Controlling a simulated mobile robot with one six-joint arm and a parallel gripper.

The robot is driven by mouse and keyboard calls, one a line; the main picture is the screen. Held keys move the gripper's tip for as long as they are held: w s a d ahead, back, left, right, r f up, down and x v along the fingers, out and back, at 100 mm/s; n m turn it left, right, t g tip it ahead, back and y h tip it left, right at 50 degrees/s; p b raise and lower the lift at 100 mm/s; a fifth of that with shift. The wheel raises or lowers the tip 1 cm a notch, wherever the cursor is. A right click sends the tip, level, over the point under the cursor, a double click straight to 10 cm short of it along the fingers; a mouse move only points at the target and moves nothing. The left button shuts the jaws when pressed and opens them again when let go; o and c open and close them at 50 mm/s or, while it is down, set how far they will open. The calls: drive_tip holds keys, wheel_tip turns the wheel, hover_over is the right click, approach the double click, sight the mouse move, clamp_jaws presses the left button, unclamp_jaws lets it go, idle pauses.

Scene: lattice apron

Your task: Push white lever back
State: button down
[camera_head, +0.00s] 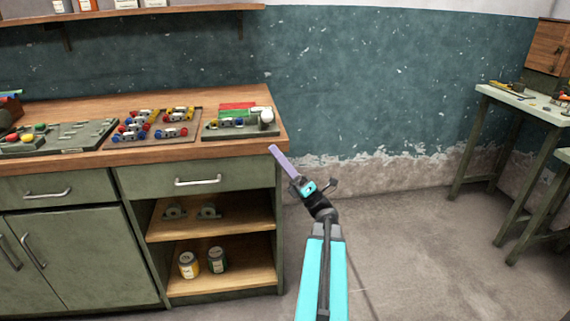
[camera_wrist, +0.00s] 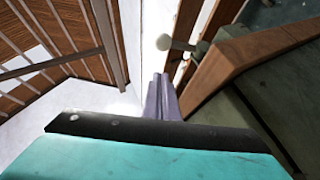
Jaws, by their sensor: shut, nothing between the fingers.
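The white lever (camera_head: 267,115) has a round pale knob and stands at the right end of a grey-green panel (camera_head: 240,131) on the workbench. My gripper (camera_head: 273,149) has long purple fingers, pressed together and empty. It is off the bench's right front corner, below and slightly right of the lever in the head view.
The wooden bench top (camera_head: 200,152) edge lies close beside the fingers. Left of the lever panel are a board with red, blue and yellow parts (camera_head: 150,128) and another grey panel (camera_head: 60,140). Open shelves (camera_head: 215,227) hold two jars. Floor right of the bench is clear.

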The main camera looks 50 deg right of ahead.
sight(266, 118)
drive_tip(key=w+d+r, duration=0.1)
drive_tip(key=w+r, duration=0.2)
drive_tip(key=r, duration=0.2)
drive_tip(key=shift+d+r+p, duration=0.25)
drive_tip(key=shift+p, duration=0.05)
drive_tip(key=shift+w+a+r, duration=0.1)
drive_tip(key=shift+a+r, duration=0.05)
